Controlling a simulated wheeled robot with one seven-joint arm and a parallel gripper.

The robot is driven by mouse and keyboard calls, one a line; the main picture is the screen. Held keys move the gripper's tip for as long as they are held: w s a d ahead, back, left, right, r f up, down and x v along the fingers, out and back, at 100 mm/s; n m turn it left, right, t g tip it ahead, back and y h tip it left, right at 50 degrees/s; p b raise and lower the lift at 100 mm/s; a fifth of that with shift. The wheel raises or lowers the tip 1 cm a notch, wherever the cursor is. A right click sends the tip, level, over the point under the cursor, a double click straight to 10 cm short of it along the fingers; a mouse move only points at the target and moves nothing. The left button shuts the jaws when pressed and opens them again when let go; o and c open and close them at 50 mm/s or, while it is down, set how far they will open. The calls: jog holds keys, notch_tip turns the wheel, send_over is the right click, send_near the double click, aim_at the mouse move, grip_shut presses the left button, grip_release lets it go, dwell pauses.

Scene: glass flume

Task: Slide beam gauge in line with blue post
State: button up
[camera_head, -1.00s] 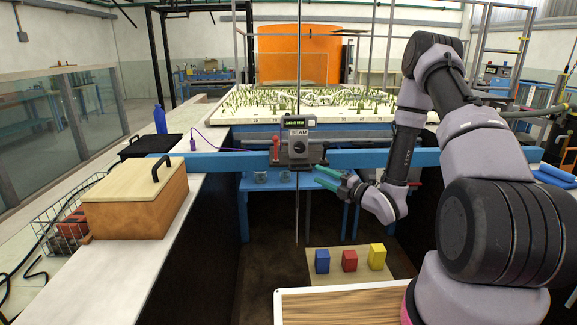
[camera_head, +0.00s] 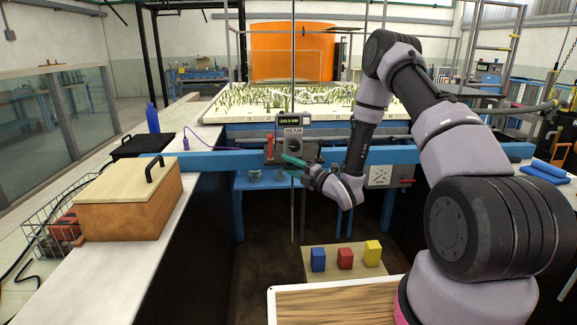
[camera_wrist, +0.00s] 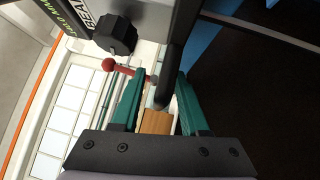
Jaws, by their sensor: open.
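The beam gauge (camera_head: 293,136), a grey box marked BEAM with a small display, sits on the blue cross beam (camera_head: 226,160). A thin vertical rod runs at it, down toward the floor. My gripper (camera_head: 288,160) has teal fingers at the gauge's lower right. In the wrist view my gripper (camera_wrist: 158,78) is open, with a dark bar (camera_wrist: 172,72) of the gauge (camera_wrist: 147,20) between its fingers. I cannot tell whether they touch it. The blue post (camera_head: 318,259) stands upright on a pale board below, left of a red and a yellow one.
A red lever (camera_head: 269,148) is at the gauge's left, and a black knob (camera_wrist: 115,35) shows in the wrist view. A wooden box (camera_head: 130,200) stands on the left ledge. The beam left of the gauge looks clear.

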grip_shut()
jog(key=shift+a+r, duration=0.15)
jog(key=shift+r, duration=0.1)
dwell(1.2)
